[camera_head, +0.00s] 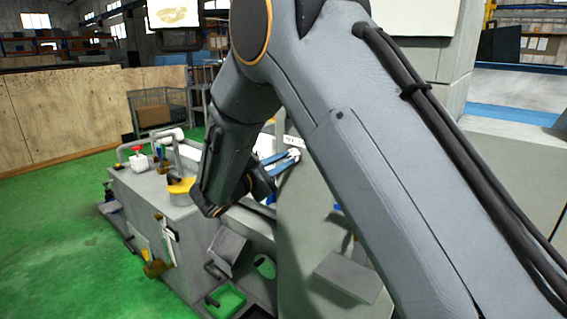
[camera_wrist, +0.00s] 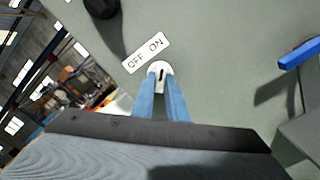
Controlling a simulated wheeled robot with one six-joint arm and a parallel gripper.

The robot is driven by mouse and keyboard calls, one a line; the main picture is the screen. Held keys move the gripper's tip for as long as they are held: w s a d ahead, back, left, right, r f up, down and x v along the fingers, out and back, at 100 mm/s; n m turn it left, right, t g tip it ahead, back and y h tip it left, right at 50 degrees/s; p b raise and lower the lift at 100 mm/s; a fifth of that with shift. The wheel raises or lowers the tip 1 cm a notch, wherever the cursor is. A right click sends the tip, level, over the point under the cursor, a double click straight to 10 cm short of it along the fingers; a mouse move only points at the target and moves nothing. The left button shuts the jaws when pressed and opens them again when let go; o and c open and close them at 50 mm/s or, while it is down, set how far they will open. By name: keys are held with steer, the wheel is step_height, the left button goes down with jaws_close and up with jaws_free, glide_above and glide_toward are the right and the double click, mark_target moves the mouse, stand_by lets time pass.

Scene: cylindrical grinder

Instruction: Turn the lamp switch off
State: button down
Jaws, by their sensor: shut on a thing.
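The lamp switch (camera_wrist: 161,70) is a small white round knob with a dark mark, on a grey-green machine panel. The mark looks nearly upright in the wrist view, and I cannot tell which setting it is at. A white label (camera_wrist: 146,53) reading OFF and ON sits just above the knob, with OFF at its lower left and ON at its upper right. My gripper (camera_wrist: 161,84) has two blue fingers shut on the knob, one on each side. In the head view my gripper (camera_head: 292,156) reaches the panel, and my arm hides part of it.
A dark round knob (camera_wrist: 100,6) sits on the panel at upper left in the wrist view. A blue lever (camera_wrist: 299,53) juts out at right. In the head view, the grey grinder body (camera_head: 180,225) stands below my gripper. Green floor (camera_head: 60,240) is open at left.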

steer(key=n, duration=0.4)
steer(key=shift+n, duration=0.3)
steer(key=n, duration=0.4)
steer(key=shift+p, duration=0.4)
steer(key=shift+n, duration=0.3)
steer(key=c, duration=1.8)
jaws_free()
steer(key=shift+o, duration=0.2)
steer(key=b+v, duration=0.2)
steer(key=v, duration=0.5)
steer(key=shift+s+a+b, duration=0.25)
steer(key=shift+s+b, duration=0.1)
steer(key=shift+b, duration=0.05)
